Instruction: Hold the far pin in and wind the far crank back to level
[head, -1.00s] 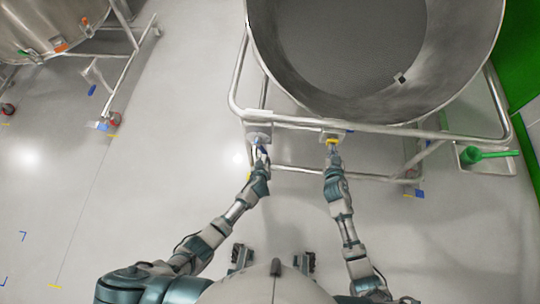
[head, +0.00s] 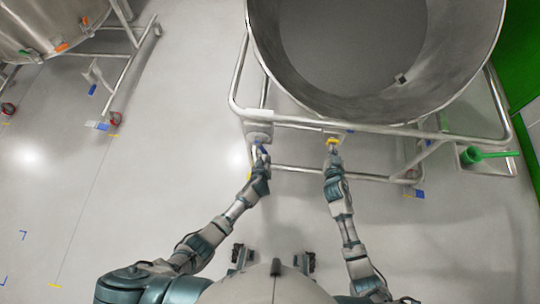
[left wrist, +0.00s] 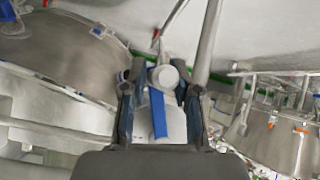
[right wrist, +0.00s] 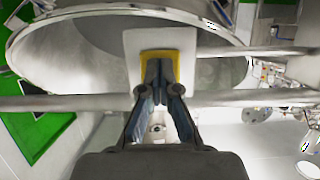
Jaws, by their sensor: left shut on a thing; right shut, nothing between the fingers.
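The large steel bin (head: 385,108) stands in a tubular frame at the top of the head view. My left gripper (head: 262,151) is at the front left of the frame. In the left wrist view its fingers (left wrist: 160,95) are shut around a pale round crank knob (left wrist: 166,76), with a blue strip (left wrist: 158,115) below it. The crank's angle is hard to tell. My right gripper (head: 334,152) is shut and empty, its tips (right wrist: 160,68) against the yellow-edged pin fitting (right wrist: 180,55) on a pale plate (right wrist: 140,40). The fingertips hide the pin.
Frame rails (head: 300,122) run just beyond both grippers. A green-handled item (head: 485,155) sits in a tray at the right. Another vessel (head: 50,25) on a wheeled frame stands at the upper left. The floor between is clear.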

